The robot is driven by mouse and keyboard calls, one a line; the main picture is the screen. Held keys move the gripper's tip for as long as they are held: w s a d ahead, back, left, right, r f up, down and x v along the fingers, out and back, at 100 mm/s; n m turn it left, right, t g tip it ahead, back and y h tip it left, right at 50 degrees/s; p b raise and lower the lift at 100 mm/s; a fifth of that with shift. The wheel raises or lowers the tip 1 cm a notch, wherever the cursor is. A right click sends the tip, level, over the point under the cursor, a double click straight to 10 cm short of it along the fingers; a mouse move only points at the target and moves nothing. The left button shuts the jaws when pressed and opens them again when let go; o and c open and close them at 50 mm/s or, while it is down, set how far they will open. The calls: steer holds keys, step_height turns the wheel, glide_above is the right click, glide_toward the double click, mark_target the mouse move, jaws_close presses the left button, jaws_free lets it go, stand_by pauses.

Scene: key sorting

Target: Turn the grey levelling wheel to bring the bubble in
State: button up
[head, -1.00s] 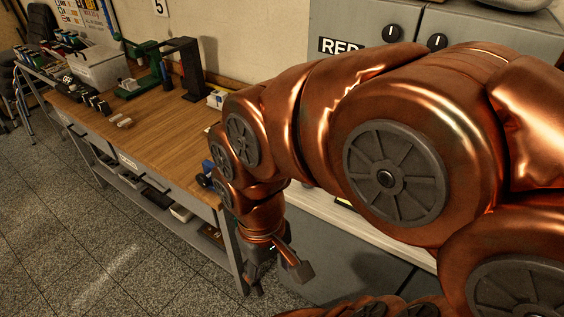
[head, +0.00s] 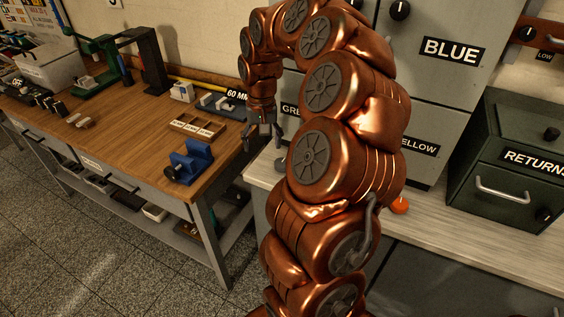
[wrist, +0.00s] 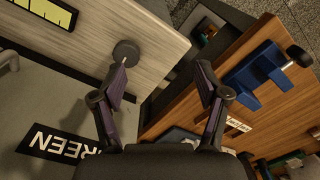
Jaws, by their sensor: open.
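The grey levelling wheel (wrist: 126,52) is a dark round disc at the edge of the pale worktop in the wrist view, by the tip of the left finger. I cannot tell if they touch. My gripper (wrist: 162,72) is open, with nothing between its fingers. A yellow level vial (wrist: 45,12) with dark marks is cut off at the top left of the wrist view. I cannot make out its bubble.
A wooden bench (head: 130,143) stands left, with a blue vise (head: 190,162) near its front corner and a labelled wooden tray (head: 198,128). A gap separates it from the pale worktop (head: 440,225). Grey cabinets (head: 440,85) and a dark RETURNS box (head: 515,165) stand behind and right.

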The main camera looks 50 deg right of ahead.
steer(key=m, duration=0.2)
glide_above(282, 162)
step_height(282, 162, down, 3)
steer(key=shift+f, duration=0.15)
steer(key=shift+f+p, duration=0.65)
steer(key=shift+f, duration=3.15)
steer(key=shift+c, duration=0.2)
steer(key=c, duration=1.1)
steer(key=shift+n, duration=0.3)
